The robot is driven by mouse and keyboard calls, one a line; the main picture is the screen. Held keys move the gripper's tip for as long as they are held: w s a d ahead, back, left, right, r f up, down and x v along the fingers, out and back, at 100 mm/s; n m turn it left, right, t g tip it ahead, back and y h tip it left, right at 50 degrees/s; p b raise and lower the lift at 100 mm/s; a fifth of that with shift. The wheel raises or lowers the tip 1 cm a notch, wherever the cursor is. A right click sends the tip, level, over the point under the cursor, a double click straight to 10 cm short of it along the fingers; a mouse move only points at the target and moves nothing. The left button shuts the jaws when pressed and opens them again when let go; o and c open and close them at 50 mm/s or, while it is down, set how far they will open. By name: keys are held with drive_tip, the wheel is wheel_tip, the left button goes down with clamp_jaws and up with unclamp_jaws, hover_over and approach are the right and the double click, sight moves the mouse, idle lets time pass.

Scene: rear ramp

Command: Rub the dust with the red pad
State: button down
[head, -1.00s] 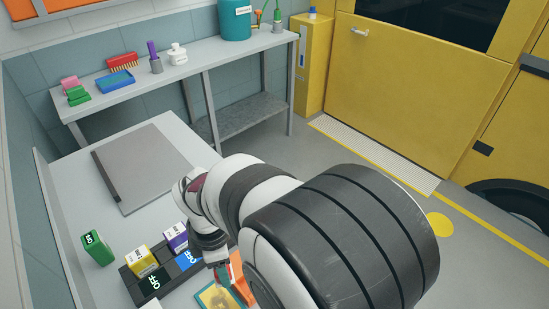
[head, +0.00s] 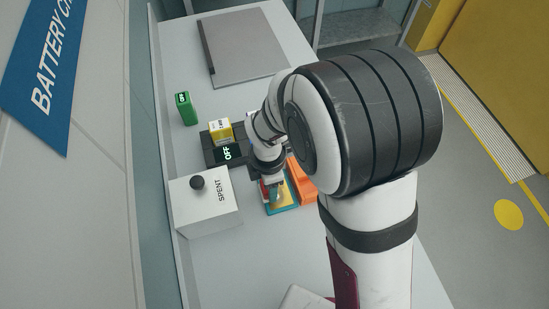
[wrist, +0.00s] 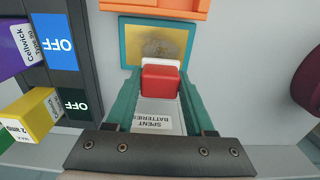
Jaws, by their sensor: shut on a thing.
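The red pad (wrist: 161,82), a red block with a white far edge, is between the green fingers of my gripper (wrist: 161,78), which is shut on it. The dust is a dark grey smudge (wrist: 158,46) on a yellow plate with a teal frame (wrist: 126,46). In the wrist view the pad overlaps the near edge of the plate, just short of the smudge. I cannot tell whether it touches the plate. In the head view my gripper (head: 272,188) is over the left part of the plate (head: 287,200), and the dust is mostly hidden.
An orange tray (head: 300,187) lies right beside the plate. A white SPENT box (head: 207,215) with a black knob stands to the left. A dark battery dock (head: 212,152) holds a yellow battery (head: 220,131); a green battery (head: 186,109) stands apart. The front bench top is largely clear.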

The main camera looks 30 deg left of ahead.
drive_tip(key=shift+f, duration=0.85)
drive_tip(key=shift+w+d+f, duration=0.3)
drive_tip(key=shift+w+f, duration=0.05)
drive_tip(key=shift+f, duration=0.15)
drive_tip(key=shift+w+d+f, duration=0.1)
drive_tip(key=shift+w+d, duration=0.95)
drive_tip(key=shift+s+a, duration=1.25)
drive_tip(key=shift+a, duration=0.25)
drive_tip(key=shift+w+a, duration=0.25)
drive_tip(key=shift+a, duration=0.05)
drive_tip(key=shift+w+d, duration=1.3)
drive_tip(key=shift+w, duration=0.15)
drive_tip(key=shift+s+a, duration=1.4)
drive_tip(key=shift+r, duration=4.05)
